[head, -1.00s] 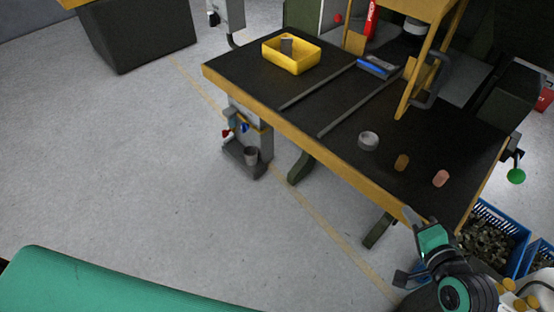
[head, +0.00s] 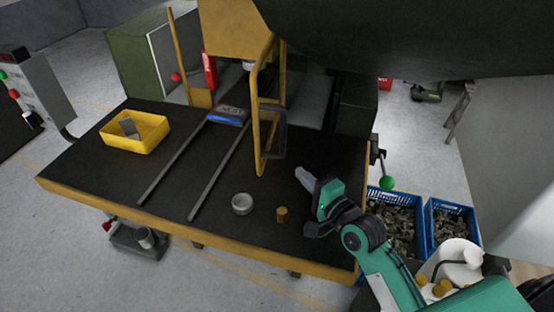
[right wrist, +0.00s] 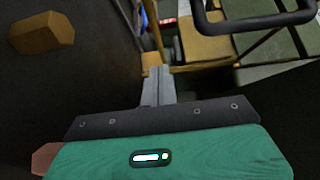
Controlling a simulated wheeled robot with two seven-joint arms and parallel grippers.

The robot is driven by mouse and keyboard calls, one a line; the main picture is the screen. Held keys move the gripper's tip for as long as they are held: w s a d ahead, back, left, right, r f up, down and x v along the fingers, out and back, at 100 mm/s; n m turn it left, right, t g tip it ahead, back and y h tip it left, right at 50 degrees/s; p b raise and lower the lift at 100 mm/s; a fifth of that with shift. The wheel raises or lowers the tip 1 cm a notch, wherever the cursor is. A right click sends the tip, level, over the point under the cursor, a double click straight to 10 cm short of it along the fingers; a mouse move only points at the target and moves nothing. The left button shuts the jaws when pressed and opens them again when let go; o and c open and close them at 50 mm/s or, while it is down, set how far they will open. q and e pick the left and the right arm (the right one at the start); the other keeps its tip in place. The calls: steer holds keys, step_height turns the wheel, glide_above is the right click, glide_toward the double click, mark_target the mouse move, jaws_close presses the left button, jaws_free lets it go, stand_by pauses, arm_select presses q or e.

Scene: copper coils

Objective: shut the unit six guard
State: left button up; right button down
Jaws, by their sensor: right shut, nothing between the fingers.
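The guard is a yellow frame (head: 257,135) with a dark loop handle (head: 281,138) on the press-like machine at the back of the black table. It shows nearly edge-on and looks swung out over the table, away from the machine. Its dark handle also crosses the top of the right wrist view (right wrist: 252,28). No unit number is readable. My right gripper (head: 306,179) is shut and empty above the table, right of and nearer than the guard's lower end, apart from the handle. Its closed fingers show in the right wrist view (right wrist: 155,85). My left gripper is out of view.
A grey ring (head: 242,204) and a brass piece (head: 282,215) stand on the table (head: 110,185) left of my gripper. Two rails (head: 180,160) and a yellow bin (head: 137,143) lie farther left. A green knob (head: 387,183) and blue crates (head: 447,208) are at right.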

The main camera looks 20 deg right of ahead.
steer(key=w+a+p, duration=0.3)
steer(key=w+a, duration=0.2)
steer(key=w, duration=0.1)
steer(key=shift+a, duration=0.1)
stand_by(0.4)
